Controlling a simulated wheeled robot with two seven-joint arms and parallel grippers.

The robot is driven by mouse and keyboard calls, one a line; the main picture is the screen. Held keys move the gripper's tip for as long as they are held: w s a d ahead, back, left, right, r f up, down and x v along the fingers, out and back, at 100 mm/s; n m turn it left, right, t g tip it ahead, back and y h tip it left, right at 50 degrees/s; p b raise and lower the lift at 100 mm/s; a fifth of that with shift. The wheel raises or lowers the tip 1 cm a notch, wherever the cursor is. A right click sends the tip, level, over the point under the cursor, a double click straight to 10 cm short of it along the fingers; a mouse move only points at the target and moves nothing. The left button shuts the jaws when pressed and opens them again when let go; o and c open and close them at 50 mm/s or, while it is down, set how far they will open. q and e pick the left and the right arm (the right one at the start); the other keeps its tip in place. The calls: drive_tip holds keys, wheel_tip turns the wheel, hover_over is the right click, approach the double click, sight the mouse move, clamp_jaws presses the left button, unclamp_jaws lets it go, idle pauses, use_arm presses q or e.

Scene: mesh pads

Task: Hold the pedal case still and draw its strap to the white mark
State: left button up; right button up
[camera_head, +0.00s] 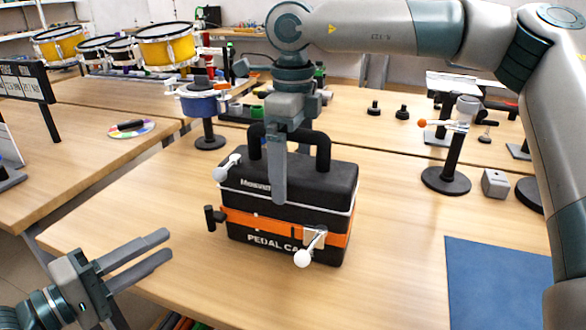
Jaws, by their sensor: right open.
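The pedal case (258,190) stands upright on the table, black with a raised black handle (323,150) and "PEDAL CA…" lettering. An orange strap (333,238) runs around its lower part, with a black end piece (213,217) sticking out at left. Small white marks show on the strap's front; I cannot tell which is the target mark. My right gripper (279,198) points down in front of the case's top and handle; its fingers overlap in line, hiding the gap, and it is open. My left gripper (170,244) is open and empty, left of the case and apart from it.
White-ball levers (303,258) sit on the case's front and upper left. A blue mat (497,282) lies at right. Black stands (446,180) and a small grey block (495,184) stand on the right, a blue drum on a stand (208,125) behind left. Table left of the case is clear.

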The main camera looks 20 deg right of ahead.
drive_tip(key=shift+f, duration=0.4)
drive_tip(key=c, duration=2)
drive_tip(key=shift+c, duration=0.2)
drive_tip(key=shift+f, duration=0.1)
